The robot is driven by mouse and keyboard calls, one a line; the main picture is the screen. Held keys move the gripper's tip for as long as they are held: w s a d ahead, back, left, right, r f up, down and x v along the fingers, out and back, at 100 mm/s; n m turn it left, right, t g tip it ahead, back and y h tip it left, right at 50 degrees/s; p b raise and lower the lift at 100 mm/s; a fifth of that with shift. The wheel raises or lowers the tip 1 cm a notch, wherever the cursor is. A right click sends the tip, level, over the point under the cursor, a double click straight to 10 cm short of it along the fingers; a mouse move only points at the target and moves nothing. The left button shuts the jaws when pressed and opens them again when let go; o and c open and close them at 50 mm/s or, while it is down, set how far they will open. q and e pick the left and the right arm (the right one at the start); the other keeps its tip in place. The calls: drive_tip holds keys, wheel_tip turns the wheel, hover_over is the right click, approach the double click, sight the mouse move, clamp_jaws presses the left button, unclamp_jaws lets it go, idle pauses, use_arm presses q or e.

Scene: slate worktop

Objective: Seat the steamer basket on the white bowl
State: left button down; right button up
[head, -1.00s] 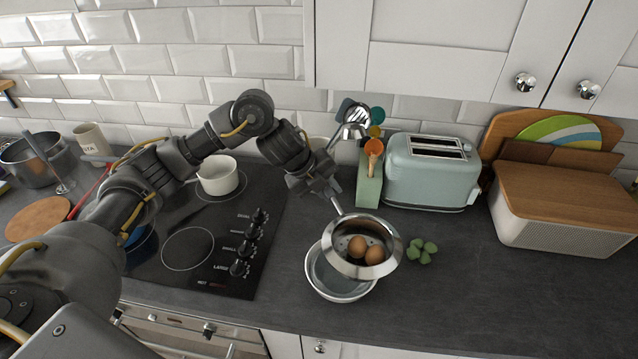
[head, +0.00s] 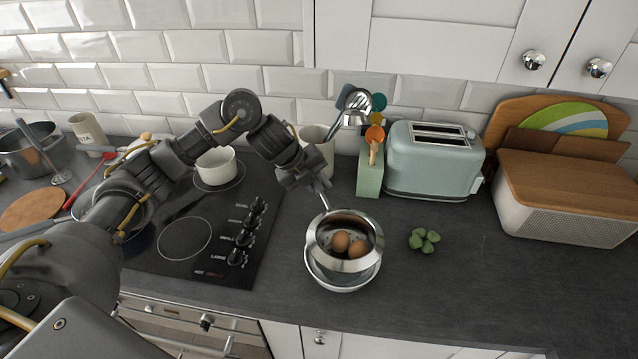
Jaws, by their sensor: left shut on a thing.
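The steamer basket (head: 316,240) is a shiny metal pan with a wide rim and a handle, holding two brown eggs (head: 350,244). My left gripper (head: 317,187) is shut on its handle, behind the basket. The basket is over the white bowl (head: 342,285) and slightly tilted toward the camera. It hides most of the bowl; only the bowl's front and lower left rim show. I cannot tell whether basket and bowl touch. My right gripper is not in view.
Green leaves (head: 424,240) lie just right of the bowl. A utensil holder (head: 369,176) and a mint toaster (head: 433,160) stand behind. The black hob (head: 195,235) with a white pot (head: 215,166) is on the left. The worktop at front right is clear.

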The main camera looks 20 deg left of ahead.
use_arm(q)
wheel_tip(320, 180, down, 4)
drive_tip(key=shift+f+b, duration=0.1)
drive_tip(key=shift+b, duration=0.9)
drive_tip(key=shift+w+a, duration=0.1)
drive_tip(key=c, duration=0.7)
unclamp_jaws()
wheel_tip(320, 180, up, 8)
drive_tip(key=p, duration=0.7)
